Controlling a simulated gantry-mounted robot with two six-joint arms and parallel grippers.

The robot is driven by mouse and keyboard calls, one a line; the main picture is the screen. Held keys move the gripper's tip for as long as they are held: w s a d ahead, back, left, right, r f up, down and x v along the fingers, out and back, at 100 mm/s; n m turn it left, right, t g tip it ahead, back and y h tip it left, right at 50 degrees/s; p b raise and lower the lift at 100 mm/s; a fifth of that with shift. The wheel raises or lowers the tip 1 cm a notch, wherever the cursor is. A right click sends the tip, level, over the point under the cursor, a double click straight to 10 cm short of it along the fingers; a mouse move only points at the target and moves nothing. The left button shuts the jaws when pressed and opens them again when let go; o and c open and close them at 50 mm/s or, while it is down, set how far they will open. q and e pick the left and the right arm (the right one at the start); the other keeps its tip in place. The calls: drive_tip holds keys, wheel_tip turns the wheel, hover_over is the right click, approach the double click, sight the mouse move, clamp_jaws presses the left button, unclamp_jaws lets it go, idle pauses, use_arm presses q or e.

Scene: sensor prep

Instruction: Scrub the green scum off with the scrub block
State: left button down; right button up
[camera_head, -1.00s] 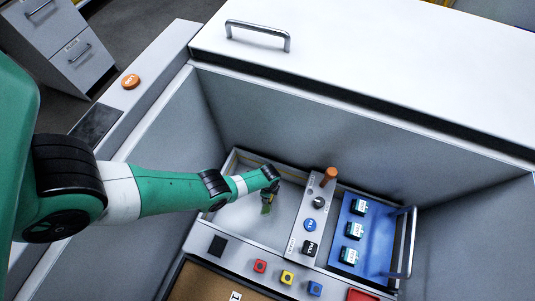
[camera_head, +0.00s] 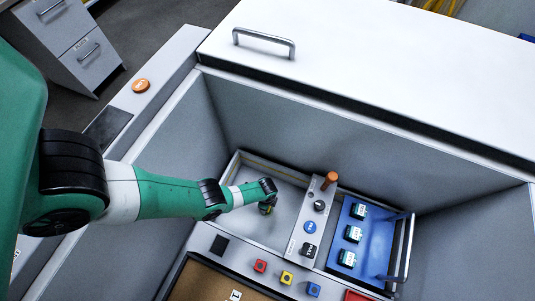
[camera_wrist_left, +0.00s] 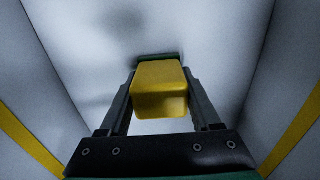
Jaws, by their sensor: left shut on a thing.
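My left gripper (camera_head: 268,207) reaches down into the grey basin (camera_head: 230,217) at the left of the sunken station. In the left wrist view it is shut on a yellow scrub block (camera_wrist_left: 160,82), one finger on each side. A dark green layer (camera_wrist_left: 158,57) shows along the block's far edge. In the head view a little yellow shows below the gripper. The basin floor by the block looks pale grey with a blurred shadow. I cannot make out a separate patch of green scum; the arm and block hide part of the floor. My right gripper is not in view.
Right of the basin is a panel with an orange-topped lever (camera_head: 330,179), a knob and buttons. Beyond it a blue tray (camera_head: 375,243) holds three small modules beside a grey handle (camera_head: 403,249). Coloured buttons line the front ledge. High grey walls surround the station.

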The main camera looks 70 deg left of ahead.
use_arm(q)
drive_tip(key=shift+s+d+p, duration=0.35)
drive_tip(key=shift+s+d, duration=0.4)
drive_tip(key=shift+d, duration=0.2)
drive_tip(key=shift+s, duration=0.1)
drive_tip(key=shift+s+d+p, duration=0.3)
drive_tip(key=shift+s+d, duration=0.2)
drive_tip(key=shift+d, duration=0.1)
drive_tip(key=shift+s+d+f, duration=0.15)
drive_tip(key=shift+s+d, duration=0.3)
drive_tip(key=shift+d, duration=0.05)
drive_tip(key=shift+s+d+p, duration=0.1)
drive_tip(key=shift+s+p, duration=0.05)
drive_tip(key=shift+p, duration=0.15)
drive_tip(key=shift+s+d, duration=0.3)
drive_tip(key=shift+w+a, duration=0.1)
drive_tip(key=shift+w, duration=0.05)
